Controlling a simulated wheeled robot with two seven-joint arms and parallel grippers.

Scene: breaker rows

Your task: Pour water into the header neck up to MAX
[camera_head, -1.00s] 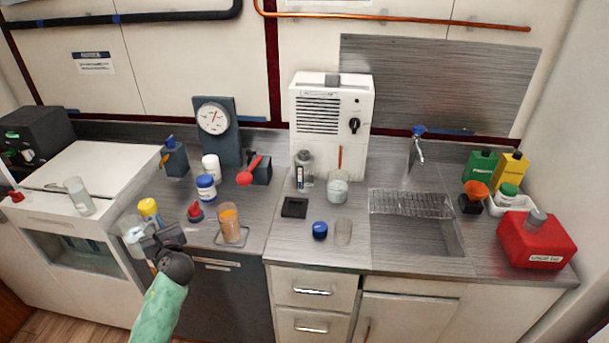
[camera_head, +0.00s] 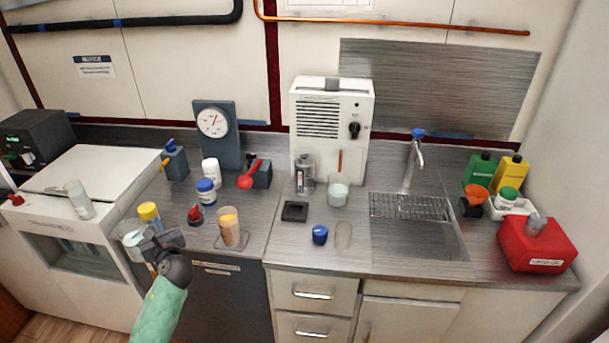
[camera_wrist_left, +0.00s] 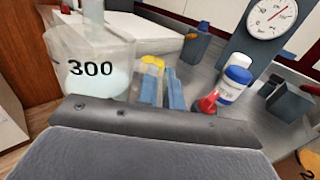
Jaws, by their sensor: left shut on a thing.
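A clear jug marked 300 (camera_wrist_left: 92,68), with pale liquid in its lower part, fills the left of the left wrist view. In the head view the jug (camera_head: 131,238) is at the counter's left end, beside my left gripper (camera_head: 160,243). My left gripper (camera_wrist_left: 162,88) is shut, apparently on the jug's side or handle; the exact contact is hidden. A clear upright tube (camera_head: 79,199), which looks like the header neck, stands on the white cabinet to the left. Its MAX mark cannot be read. My right gripper is out of view.
A blue-lidded jar (camera_head: 206,191) is behind. The white cabinet's top (camera_head: 95,167) is mostly clear.

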